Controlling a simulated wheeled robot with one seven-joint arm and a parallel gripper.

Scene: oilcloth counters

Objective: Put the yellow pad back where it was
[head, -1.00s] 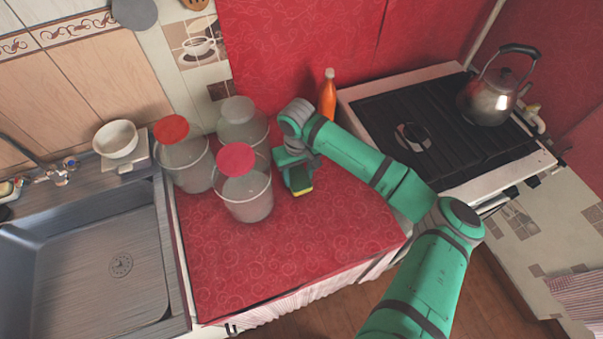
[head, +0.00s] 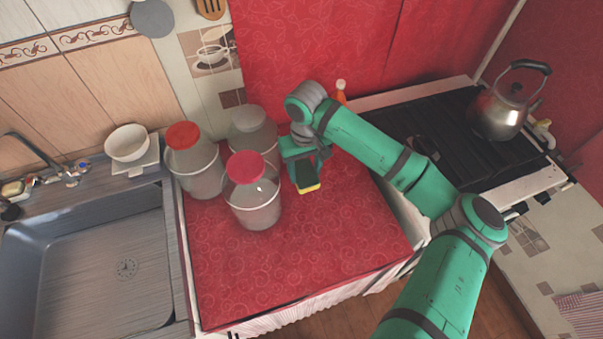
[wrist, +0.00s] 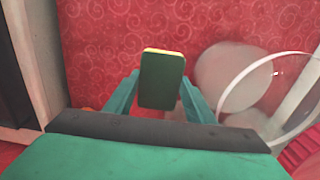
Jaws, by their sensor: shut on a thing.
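The yellow pad (head: 307,180) has a dark green face and a yellow edge. In the head view it hangs from my gripper (head: 304,168) above the red counter, just right of the clear jar with the pink-red lid. The wrist view also shows the pad (wrist: 161,80) upright between the two fingers of my gripper (wrist: 160,98), dark face toward the camera and a yellow strip along its top edge. My gripper is shut on it. The pad's exact height above the cloth cannot be told.
Several clear jars stand left of my gripper: one with a pink-red lid (head: 254,207), one with a red-orange lid (head: 197,172), one behind (head: 250,135). The sink (head: 90,255) is at left, the stove (head: 440,130) with a kettle (head: 497,112) at right. The red counter's front (head: 310,255) is clear.

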